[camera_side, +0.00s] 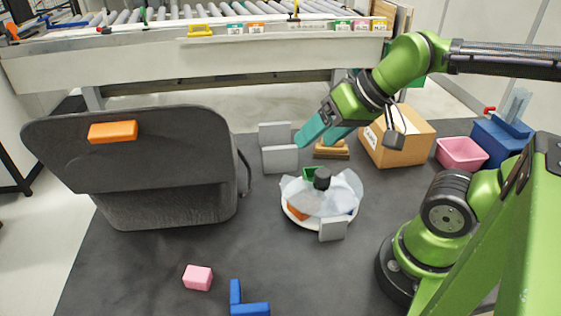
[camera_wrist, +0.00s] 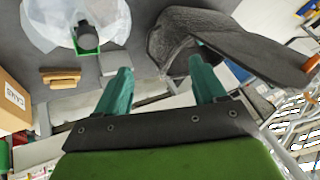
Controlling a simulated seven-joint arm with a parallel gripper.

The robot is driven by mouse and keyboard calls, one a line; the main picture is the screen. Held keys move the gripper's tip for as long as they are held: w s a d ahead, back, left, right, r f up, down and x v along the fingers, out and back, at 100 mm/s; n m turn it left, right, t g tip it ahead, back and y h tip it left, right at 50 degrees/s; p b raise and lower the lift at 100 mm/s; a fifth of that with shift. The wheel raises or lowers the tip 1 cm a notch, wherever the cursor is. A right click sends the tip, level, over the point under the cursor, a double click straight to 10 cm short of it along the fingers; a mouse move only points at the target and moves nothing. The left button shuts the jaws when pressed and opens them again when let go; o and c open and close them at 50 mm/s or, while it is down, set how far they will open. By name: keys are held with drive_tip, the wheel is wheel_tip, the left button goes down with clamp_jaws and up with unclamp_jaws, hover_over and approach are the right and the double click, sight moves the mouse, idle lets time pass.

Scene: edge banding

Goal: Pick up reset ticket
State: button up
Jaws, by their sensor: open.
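I cannot tell for sure which thing is the reset ticket; no readable label names it. Candidates are a small grey plate (camera_side: 333,229) leaning at the front of the white bowl (camera_side: 304,221), and pale grey plates (camera_side: 281,159) behind the bowl. My gripper (camera_side: 322,136) has teal fingers, open and empty, above the mat behind the bowl, close to the pale plates and a wooden brush (camera_side: 331,150). In the wrist view my gripper (camera_wrist: 160,72) shows both fingers apart with nothing held between them.
Clear film and a black cap (camera_side: 322,178) sit on the bowl. A grey padded shell (camera_side: 140,170) with an orange block (camera_side: 113,131) stands left. A cardboard box (camera_side: 397,137), pink bin (camera_side: 461,153) and blue bin (camera_side: 498,143) stand right. Pink (camera_side: 198,277) and blue blocks (camera_side: 248,307) lie in front.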

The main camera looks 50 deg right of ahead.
drive_tip(key=w+d+f+m+g, duration=0.2)
drive_tip(key=w+d+m+g, duration=0.1)
drive_tip(key=w, duration=0.3)
drive_tip(key=m+g+h, duration=0.2)
drive_tip(key=m+g, duration=0.2)
drive_tip(key=m, duration=1.6)
hover_over(280, 156)
wheel_tip(280, 156, down, 4)
drive_tip(key=f, duration=1.1)
drive_tip(key=shift+w+d, duration=0.15)
drive_tip(key=shift+d, duration=0.2)
drive_tip(key=shift+w+d+f, duration=0.1)
drive_tip(key=shift+f, duration=1.4)
drive_tip(key=shift+w+d+f, duration=0.1)
drive_tip(key=shift+f, duration=1.4)
drive_tip(key=shift+c, duration=0.4)
drive_tip(key=c, duration=1)
